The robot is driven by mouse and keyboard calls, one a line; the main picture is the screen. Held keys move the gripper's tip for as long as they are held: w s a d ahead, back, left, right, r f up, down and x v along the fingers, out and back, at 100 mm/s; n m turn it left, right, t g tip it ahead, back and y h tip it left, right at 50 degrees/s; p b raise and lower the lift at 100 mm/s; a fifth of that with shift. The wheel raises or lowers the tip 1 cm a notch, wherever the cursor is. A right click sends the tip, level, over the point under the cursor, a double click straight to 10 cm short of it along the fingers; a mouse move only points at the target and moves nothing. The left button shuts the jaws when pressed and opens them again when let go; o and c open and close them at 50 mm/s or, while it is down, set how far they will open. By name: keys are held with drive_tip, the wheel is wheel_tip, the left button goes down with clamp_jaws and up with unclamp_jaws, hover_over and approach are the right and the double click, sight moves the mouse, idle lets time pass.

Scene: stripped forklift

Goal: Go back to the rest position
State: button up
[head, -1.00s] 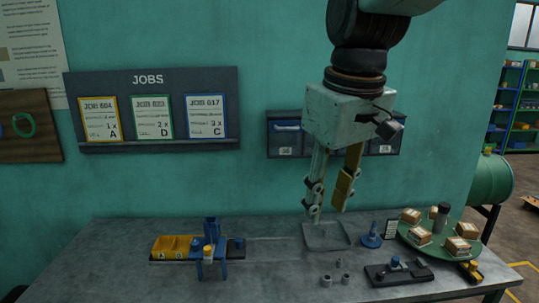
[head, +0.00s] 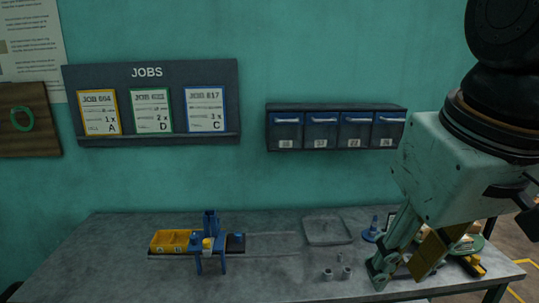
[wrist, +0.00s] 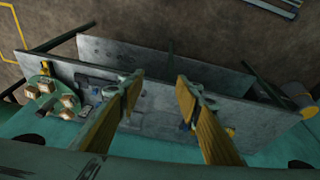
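My gripper (head: 405,268) is at the right in the head view, in front of the bench's right part, pointing down and a little left. In the wrist view its two yellow-padded fingers (wrist: 157,80) stand well apart with nothing between them. The grey workbench (head: 120,262) lies below and behind it. The arm hides most of the round green tray (head: 492,262) and the black fixture at the bench's right end.
On the bench are a yellow bin (head: 172,241), a blue stand (head: 211,250), a shallow grey tray (head: 328,232), small grey cylinders (head: 328,274) and a blue-based post (head: 372,235). Drawers (head: 320,131) and a jobs board (head: 150,105) are on the wall. The bench's front left is clear.

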drive_tip(key=s+d+f+m+b, duration=0.1)
drive_tip(key=s+d+f, duration=0.1)
drive_tip(key=s+f, duration=0.2)
drive_tip(key=s, duration=0.3)
drive_tip(key=shift+s+m+t, duration=0.15)
drive_tip(key=shift+m+t, duration=0.15)
drive_tip(key=shift+m, duration=0.1)
idle(0.9)
